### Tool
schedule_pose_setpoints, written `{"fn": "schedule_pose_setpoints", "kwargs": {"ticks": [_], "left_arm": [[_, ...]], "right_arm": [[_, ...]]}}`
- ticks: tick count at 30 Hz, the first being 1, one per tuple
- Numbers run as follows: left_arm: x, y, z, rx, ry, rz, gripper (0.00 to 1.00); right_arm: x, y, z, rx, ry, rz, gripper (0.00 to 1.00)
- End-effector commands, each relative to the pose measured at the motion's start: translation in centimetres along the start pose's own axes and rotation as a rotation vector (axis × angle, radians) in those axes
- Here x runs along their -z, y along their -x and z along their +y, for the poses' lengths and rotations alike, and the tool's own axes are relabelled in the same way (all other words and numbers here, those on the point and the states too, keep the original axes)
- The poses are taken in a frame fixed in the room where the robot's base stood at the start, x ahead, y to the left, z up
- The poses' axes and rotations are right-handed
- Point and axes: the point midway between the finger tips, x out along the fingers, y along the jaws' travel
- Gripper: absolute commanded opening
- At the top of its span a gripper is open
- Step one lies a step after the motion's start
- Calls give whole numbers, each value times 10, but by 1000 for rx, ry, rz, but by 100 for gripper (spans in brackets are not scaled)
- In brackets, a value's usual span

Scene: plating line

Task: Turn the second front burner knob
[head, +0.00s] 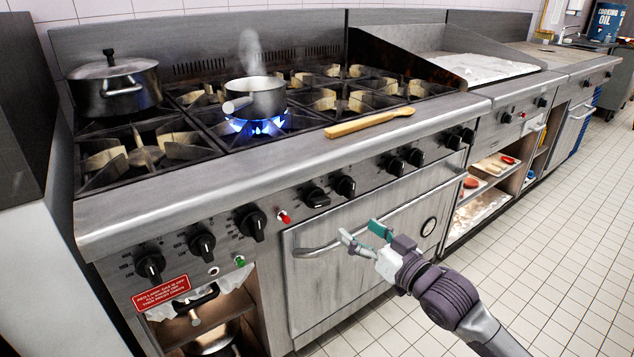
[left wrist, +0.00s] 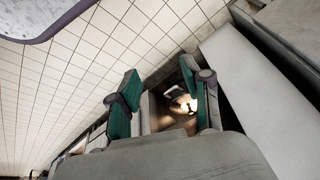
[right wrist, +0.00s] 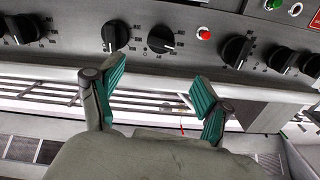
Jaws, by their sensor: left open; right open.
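A row of black burner knobs runs along the stove's front panel. From the left, the first (head: 150,265), second (head: 202,242) and third (head: 250,222) stand left of a red button (head: 284,216). A fourth knob (head: 315,195) and fifth knob (head: 345,185) are right of it, with more further right. I cannot tell which is the named knob. My right gripper (head: 362,235) is open and empty, in front of the oven door below the knobs. In the right wrist view (right wrist: 160,80), knobs show beyond its fingers, apart from them. My left gripper (left wrist: 158,78) is open and empty.
A pot with steam (head: 258,98) stands over a lit blue flame. A lidded pot (head: 113,85) sits at the back left, and a wooden utensil (head: 370,122) lies on the front ledge. The oven door handle (head: 318,250) sticks out near my right gripper. The tiled floor (head: 560,220) is clear.

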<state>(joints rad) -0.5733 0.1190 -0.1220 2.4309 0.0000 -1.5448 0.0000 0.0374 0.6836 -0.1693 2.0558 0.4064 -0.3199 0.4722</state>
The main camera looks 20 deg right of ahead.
Motion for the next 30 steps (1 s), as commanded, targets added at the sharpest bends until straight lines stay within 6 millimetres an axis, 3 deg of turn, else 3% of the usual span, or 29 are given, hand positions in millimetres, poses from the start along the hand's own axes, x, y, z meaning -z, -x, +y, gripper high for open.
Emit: {"fn": "schedule_pose_setpoints", "kwargs": {"ticks": [5,8,21,30], "left_arm": [[-1,5,0,1,0,2,49],[-2,9,0,1,1,6,49],[-6,-5,0,1,0,7,49],[-6,-8,0,1,0,7,49]], "right_arm": [[-2,-16,1,0,-2,2,78],[-1,-33,0,0,-1,3,78],[-1,-116,0,1,-1,2,78],[-1,-137,-1,2,0,1,78]]}}
